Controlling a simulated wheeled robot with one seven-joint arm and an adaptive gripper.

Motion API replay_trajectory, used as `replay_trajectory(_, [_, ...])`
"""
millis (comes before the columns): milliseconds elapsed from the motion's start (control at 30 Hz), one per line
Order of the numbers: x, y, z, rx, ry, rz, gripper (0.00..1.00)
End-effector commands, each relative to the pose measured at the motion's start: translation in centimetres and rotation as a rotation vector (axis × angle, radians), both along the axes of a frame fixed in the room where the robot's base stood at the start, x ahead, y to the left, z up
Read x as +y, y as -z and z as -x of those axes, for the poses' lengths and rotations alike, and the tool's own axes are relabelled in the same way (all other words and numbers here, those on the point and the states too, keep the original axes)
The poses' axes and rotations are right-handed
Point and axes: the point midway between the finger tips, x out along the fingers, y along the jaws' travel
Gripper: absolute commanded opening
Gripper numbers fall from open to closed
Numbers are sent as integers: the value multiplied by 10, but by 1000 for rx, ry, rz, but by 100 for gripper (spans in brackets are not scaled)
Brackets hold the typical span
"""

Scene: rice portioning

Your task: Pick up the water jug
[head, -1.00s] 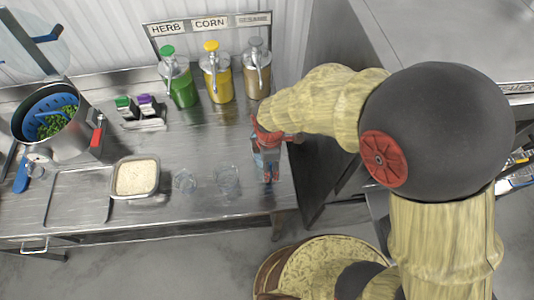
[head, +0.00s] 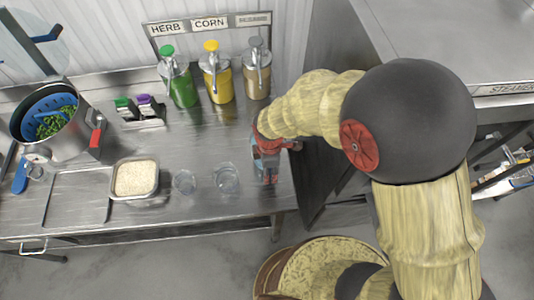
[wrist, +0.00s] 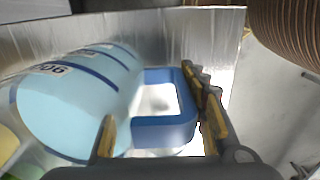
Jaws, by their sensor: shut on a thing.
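The water jug (wrist: 75,112) fills the left of the wrist view. It is pale blue with dark blue bands, printed labels and a dark blue loop handle (wrist: 165,131). The handle lies between the two fingers of my gripper (wrist: 160,130), which is shut on it. In the head view my gripper (head: 268,168) is at the right end of the steel counter, pointing down. I cannot clearly make out the jug there; my arm and gripper cover that spot. I cannot tell whether the jug's base touches the counter.
Two clear cups (head: 227,179) and a rice container (head: 135,178) stand left of my gripper on the counter (head: 215,135). Three pump bottles (head: 216,75) stand at the back. A pot (head: 65,135) with a blue colander is at far left. A dark panel (head: 325,130) rises at right.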

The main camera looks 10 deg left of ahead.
Motion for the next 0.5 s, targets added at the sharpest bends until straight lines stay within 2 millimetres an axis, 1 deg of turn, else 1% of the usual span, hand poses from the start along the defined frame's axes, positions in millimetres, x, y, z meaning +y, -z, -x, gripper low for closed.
replay_trajectory(67, [-1,1,1,4,0,2,24])
replay_trajectory(500, [-1,2,2,4,0,3,0])
